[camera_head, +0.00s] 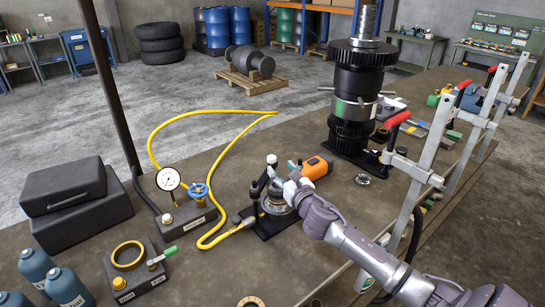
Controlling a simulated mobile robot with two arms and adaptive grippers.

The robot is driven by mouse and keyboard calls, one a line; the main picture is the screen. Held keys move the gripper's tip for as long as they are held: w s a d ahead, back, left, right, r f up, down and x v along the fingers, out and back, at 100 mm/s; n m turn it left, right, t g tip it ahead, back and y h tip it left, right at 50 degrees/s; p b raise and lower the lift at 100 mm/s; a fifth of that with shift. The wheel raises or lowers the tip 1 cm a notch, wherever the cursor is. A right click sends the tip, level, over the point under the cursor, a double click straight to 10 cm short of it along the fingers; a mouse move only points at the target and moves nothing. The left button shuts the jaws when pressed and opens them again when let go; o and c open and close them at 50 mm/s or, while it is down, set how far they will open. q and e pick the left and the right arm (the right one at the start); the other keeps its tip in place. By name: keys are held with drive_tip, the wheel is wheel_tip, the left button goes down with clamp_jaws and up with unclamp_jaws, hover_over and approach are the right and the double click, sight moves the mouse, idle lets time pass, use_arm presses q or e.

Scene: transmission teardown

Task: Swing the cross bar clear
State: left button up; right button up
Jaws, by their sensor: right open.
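A small press-like fixture with a black base (262,229) stands at the middle of the bench, with dark upright posts around a round metal part (275,204). The cross bar cannot be made out clearly; it would be among the posts at the top of the fixture, partly hidden by my gripper. My right gripper (290,180) is open, at the fixture's upper right side. Its fingertips are small in the view, and I cannot tell whether they touch anything. My left gripper is not in view.
An orange tool (316,168) lies just behind my right gripper. A yellow hose (208,170) loops to the fixture from the gauge block (182,215). A tall black gear assembly (355,90) stands behind to the right. Red-handled clamps (420,170) line the right edge.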

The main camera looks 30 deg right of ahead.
sight(274, 160)
drive_tip(key=w, duration=0.4)
drive_tip(key=w+d, duration=0.1)
drive_tip(key=w, duration=0.1)
drive_tip(key=shift+w+p, duration=0.15)
drive_tip(key=shift+p, duration=0.25)
clamp_jaws()
